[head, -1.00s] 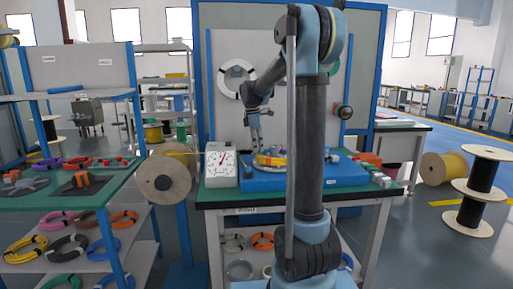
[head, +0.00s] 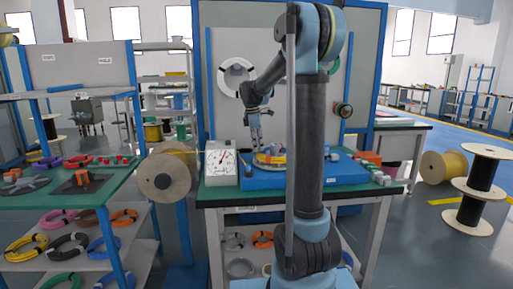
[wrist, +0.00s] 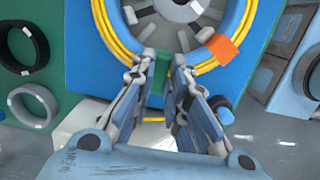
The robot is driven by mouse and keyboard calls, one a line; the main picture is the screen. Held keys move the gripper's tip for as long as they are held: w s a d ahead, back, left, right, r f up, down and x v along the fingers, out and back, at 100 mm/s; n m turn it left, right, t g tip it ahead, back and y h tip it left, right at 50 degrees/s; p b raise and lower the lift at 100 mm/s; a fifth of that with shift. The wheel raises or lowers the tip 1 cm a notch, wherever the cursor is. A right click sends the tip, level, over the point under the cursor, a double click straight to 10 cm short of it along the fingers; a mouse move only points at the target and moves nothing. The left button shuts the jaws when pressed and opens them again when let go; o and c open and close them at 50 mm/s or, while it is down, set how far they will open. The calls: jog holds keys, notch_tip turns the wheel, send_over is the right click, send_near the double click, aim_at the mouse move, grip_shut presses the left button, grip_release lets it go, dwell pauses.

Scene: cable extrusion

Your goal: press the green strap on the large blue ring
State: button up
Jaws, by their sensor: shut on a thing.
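The large blue ring (wrist: 120,14) is at the top of the wrist view, with yellow cable (wrist: 112,37) wound around it and a grey disc inside. In the head view the yellow coil (head: 268,159) lies on a blue base (head: 262,179) on the bench. The green strap (wrist: 158,76) lies at the ring's near edge, between my fingers. My gripper (wrist: 160,72) is shut on it, the fingers covering its sides. In the head view my gripper (head: 256,146) points down at the coil's left part. The strap cannot be made out there.
An orange block (wrist: 224,47) sits on the coil right of my gripper. A white dial gauge (head: 221,167) stands left of the blue base. Orange and grey pieces (head: 375,170) lie at the bench's right end. A black ring (wrist: 22,42) and a grey ring (wrist: 33,106) show at left.

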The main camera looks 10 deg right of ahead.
jog(key=o, duration=0.9)
notch_tip(320, 180, up, 8)
dwell(0.6)
dwell(0.9)
